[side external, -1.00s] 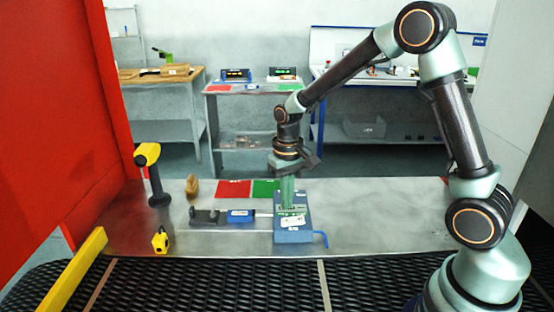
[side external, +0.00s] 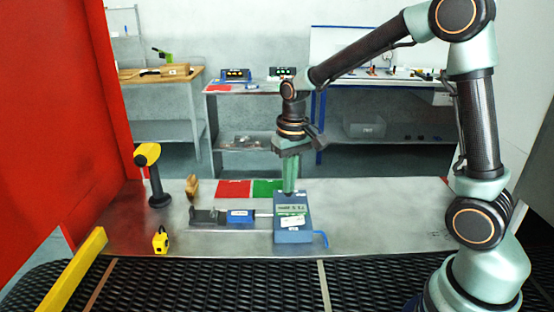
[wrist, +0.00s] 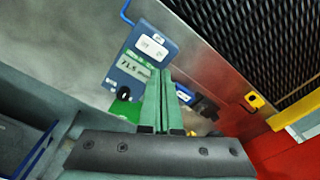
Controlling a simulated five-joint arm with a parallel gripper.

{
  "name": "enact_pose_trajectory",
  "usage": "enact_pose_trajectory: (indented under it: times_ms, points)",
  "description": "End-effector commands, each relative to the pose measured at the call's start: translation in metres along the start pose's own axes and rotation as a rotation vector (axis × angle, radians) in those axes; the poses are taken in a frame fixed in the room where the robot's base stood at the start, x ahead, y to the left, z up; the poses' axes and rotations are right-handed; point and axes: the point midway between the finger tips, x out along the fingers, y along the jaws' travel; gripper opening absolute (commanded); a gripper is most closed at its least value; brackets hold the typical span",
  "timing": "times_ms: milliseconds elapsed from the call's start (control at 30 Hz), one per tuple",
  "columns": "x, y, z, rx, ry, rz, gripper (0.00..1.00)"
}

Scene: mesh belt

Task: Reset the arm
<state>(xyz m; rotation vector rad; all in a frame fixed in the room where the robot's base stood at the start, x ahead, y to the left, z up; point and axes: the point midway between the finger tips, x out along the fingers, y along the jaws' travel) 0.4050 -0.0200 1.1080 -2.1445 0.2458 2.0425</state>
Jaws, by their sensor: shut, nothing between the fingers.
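My gripper (side external: 289,191) points down above the back end of a blue device (side external: 293,235) on the metal table. Its green fingers are shut with nothing between them. In the wrist view the shut fingers (wrist: 158,78) stand in front of the blue device (wrist: 140,62), hiding part of it. The device has a small display and a white label, and a blue hook-like piece sticks out at its side. Whether the fingertips touch the device cannot be told from the side.
A grey and blue clamp-like fixture (side external: 222,216) lies left of the device. A yellow-topped black tool (side external: 152,175), a small yellow item (side external: 160,241) and a brown brush-like object (side external: 192,187) stand farther left. Red (side external: 233,189) and green (side external: 266,187) patches lie behind. The table's right side is clear.

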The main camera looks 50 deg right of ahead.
Motion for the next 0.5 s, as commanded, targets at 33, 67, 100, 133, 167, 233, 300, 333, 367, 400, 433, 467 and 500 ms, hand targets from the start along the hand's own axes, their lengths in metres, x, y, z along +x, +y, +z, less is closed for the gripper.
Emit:
enact_pose_trajectory:
  times_ms: [33,67,100,133,167,233,300,333,367,400,433,467,500]
  points:
    - [-0.014,-0.001,0.005,-0.014,0.031,-0.006,0.0]
    - [-0.021,-0.001,0.009,-0.023,0.048,-0.009,0.0]
    - [-0.031,0.0,0.014,-0.034,0.072,-0.013,0.0]
    - [-0.038,0.0,0.018,-0.044,0.089,-0.016,0.0]
    - [-0.044,0.0,0.022,-0.053,0.106,-0.019,0.0]
    - [-0.058,0.0,0.033,-0.074,0.144,-0.025,0.0]
    - [-0.069,0.001,0.044,-0.097,0.183,-0.031,0.0]
    - [-0.074,0.001,0.049,-0.106,0.201,-0.033,0.0]
    - [-0.079,0.002,0.054,-0.114,0.218,-0.035,0.0]
    - [-0.084,0.002,0.06,-0.127,0.24,-0.038,0.0]
    - [-0.087,0.003,0.065,-0.137,0.257,-0.04,0.0]
    - [-0.091,0.003,0.07,-0.145,0.274,-0.042,0.0]
    - [-0.095,0.004,0.077,-0.156,0.297,-0.044,0.0]
